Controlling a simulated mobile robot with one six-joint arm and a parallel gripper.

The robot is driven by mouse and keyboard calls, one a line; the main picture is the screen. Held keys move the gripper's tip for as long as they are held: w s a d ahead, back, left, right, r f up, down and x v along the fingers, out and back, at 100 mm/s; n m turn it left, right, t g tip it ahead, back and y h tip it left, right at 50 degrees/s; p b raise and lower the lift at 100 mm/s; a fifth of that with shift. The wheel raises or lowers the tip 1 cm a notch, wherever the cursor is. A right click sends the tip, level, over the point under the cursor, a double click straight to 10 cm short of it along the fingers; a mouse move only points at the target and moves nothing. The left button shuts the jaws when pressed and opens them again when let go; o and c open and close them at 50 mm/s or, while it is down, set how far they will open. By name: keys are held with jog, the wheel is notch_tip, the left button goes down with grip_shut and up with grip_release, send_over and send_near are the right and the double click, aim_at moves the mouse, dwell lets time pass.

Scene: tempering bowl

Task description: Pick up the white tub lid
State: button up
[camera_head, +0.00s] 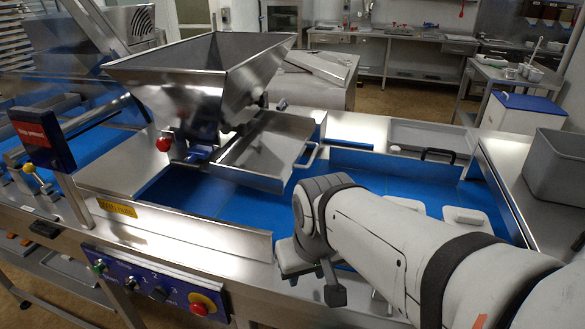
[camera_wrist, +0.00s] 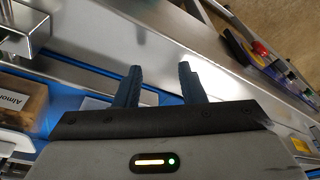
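No single thing is clearly marked as the white tub lid. In the head view a flat white lid-like piece with a raised block (camera_head: 466,219) lies on the blue surface, right of my arm. A second flat white piece (camera_head: 405,206) lies to its left, partly hidden by my arm. My gripper (camera_wrist: 160,73) is open and empty, its two dark fingers apart above a steel edge. In the head view my gripper (camera_head: 312,275) is at the front edge of the machine. In the wrist view a white piece (camera_wrist: 14,143) shows at the left edge, partly cut off.
A steel hopper (camera_head: 210,85) with a chute (camera_head: 262,150) stands at the left. A grey bin (camera_head: 557,165) is at the right. A control panel (camera_head: 155,287) with a red button is at the front. A labelled tub (camera_wrist: 22,102) with brown contents shows in the wrist view.

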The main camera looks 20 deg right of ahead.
jog(key=shift+o, duration=0.6)
jog(key=o, duration=0.6)
jog(key=w+d+r+m+g+p, duration=0.1)
jog(key=w+d+r+m, duration=0.2)
jog(key=w+d+r, duration=0.2)
notch_tip(320, 180, up, 2)
jog(key=shift+w+r, duration=0.15)
jog(key=shift+w, duration=0.75)
jog(key=o, duration=0.6)
jog(key=w+d+r+m, duration=0.1)
jog(key=d+r, duration=0.1)
jog(key=w+d+r+m+g, duration=0.1)
jog(key=w+d, duration=0.1)
jog(key=w+d+r+m+p, duration=0.1)
jog(key=w+d+r, duration=0.1)
jog(key=shift+d+r+m+g, duration=0.35)
jog(key=shift+m+g, duration=0.05)
jog(key=shift+o, duration=0.4)
jog(key=shift+w+d+f, duration=0.1)
jog(key=shift+w+d, duration=0.05)
jog(key=shift+d, duration=0.05)
jog(key=shift+w+d+f+p, duration=0.1)
jog(key=shift+f+p, duration=0.05)
jog(key=shift+f, duration=1.05)
jog(key=shift+w+d+f+p, duration=0.1)
jog(key=shift+w+f+p, duration=0.05)
jog(key=shift+f, duration=1.1)
jog(key=shift+w+f+p, duration=0.1)
jog(key=shift+f+p, duration=0.05)
jog(key=shift+f, duration=1.05)
